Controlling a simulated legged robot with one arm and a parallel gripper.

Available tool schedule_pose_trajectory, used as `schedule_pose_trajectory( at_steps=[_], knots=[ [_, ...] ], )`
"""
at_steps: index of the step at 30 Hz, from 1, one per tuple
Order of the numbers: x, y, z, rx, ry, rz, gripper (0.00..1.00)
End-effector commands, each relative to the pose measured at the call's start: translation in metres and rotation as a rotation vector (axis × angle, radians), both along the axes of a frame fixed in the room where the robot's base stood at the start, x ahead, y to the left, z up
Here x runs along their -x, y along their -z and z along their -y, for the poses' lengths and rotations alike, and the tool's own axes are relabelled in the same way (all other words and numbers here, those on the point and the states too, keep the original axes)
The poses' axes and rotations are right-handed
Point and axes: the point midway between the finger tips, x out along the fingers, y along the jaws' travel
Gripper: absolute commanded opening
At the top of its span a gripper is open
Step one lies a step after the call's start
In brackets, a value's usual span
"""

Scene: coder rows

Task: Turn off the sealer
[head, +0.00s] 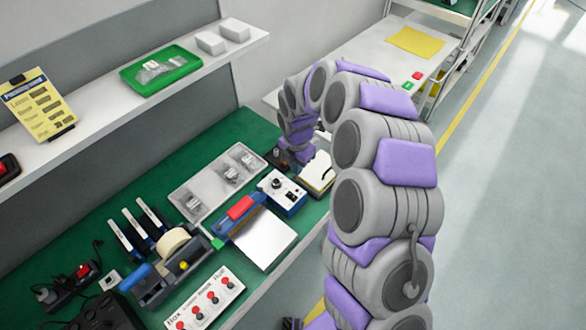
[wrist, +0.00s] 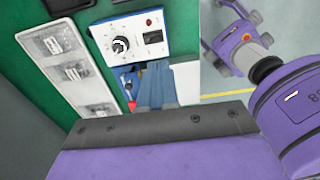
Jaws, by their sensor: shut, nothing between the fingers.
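A device with a blue base, a red bar (head: 240,208) and a white plate (head: 262,238) lies on the green bench in the head view; it looks like the sealer. Behind it stands a blue box (head: 290,207) with a white panel, a knob and a small dark switch or display. The box shows at the top of the wrist view (wrist: 128,38), its knob facing me. My gripper (head: 296,155) is shut and empty, above the bench behind the box. Its purple body and dark edge (wrist: 165,123) fill the bottom of the wrist view.
A grey tray (head: 181,195) with small parts lies left of the box. A shelf (head: 100,122) runs above the bench at left. The floor at right is clear.

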Motion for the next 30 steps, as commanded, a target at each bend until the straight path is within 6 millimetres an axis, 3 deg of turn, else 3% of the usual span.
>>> schedule_pose_trajectory(
  at_steps=[21,30],
  knots=[
    [0.002,0.000,0.005,-0.107,-0.002,0.081,0.00],
    [0.001,0.027,-0.002,-0.103,-0.004,0.078,0.00]
  ],
)
